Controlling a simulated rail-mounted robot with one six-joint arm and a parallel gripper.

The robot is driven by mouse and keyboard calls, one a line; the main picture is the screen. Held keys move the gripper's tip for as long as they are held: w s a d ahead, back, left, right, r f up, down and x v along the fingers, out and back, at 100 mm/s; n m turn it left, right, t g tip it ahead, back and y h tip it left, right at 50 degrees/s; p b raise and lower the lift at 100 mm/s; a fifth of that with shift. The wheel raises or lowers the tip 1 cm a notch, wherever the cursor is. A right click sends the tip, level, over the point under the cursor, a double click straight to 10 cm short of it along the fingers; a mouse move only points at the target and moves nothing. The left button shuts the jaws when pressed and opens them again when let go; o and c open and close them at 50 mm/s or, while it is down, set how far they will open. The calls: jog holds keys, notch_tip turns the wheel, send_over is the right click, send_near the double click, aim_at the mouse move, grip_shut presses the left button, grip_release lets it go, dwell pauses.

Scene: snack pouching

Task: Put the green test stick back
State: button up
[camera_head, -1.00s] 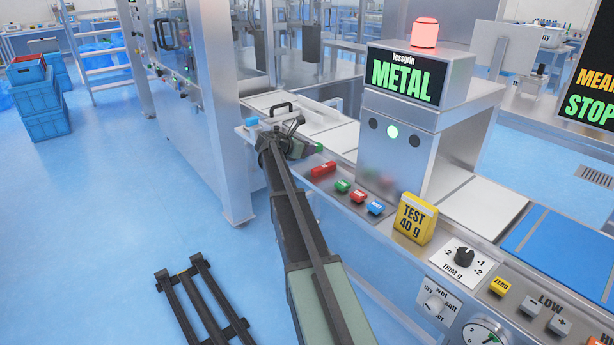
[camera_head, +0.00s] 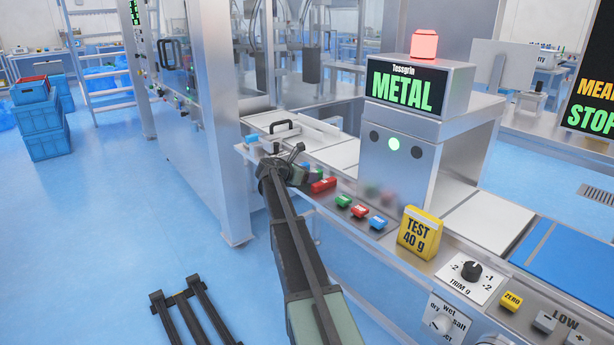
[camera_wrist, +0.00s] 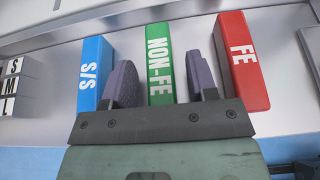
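In the wrist view, the green NON-FE stick (camera_wrist: 159,62) sits in the middle of a row on a pale metal surface. The blue S/S stick (camera_wrist: 94,72) is on its left and the red FE stick (camera_wrist: 242,62) on its right. My gripper (camera_wrist: 160,72) is open, one finger on each side of the green stick, with a visible gap on both sides.
The metal detector (camera_head: 412,95) shows METAL with a red lamp on top. Several coloured buttons (camera_head: 360,211) and a yellow TEST 40 g block (camera_head: 419,232) line the front edge to the right. Small S, M, L blocks (camera_wrist: 18,85) stand left of the sticks.

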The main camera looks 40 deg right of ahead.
jog(key=shift+r, duration=0.15)
jog(key=p+v, duration=0.5)
jog(key=v, duration=0.7)
jog(key=s+a+f+m+y, duration=0.3)
jog(key=s+a+m, duration=0.3)
jog(key=s+a, duration=0.4)
jog(key=s+a+f+m+y, duration=0.4)
jog(key=s+a+m+y, duration=0.2)
jog(key=s+a, duration=0.5)
jog(key=s+a+f+m+y, duration=0.3)
jog(key=s+a+m, duration=0.3)
jog(key=s+a, duration=0.4)
jog(key=a+y, duration=0.1)
jog(key=a, duration=0.4)
jog(key=shift+s+a+f, duration=0.15)
jog(key=shift+a+f, duration=0.05)
jog(key=shift+f, duration=0.15)
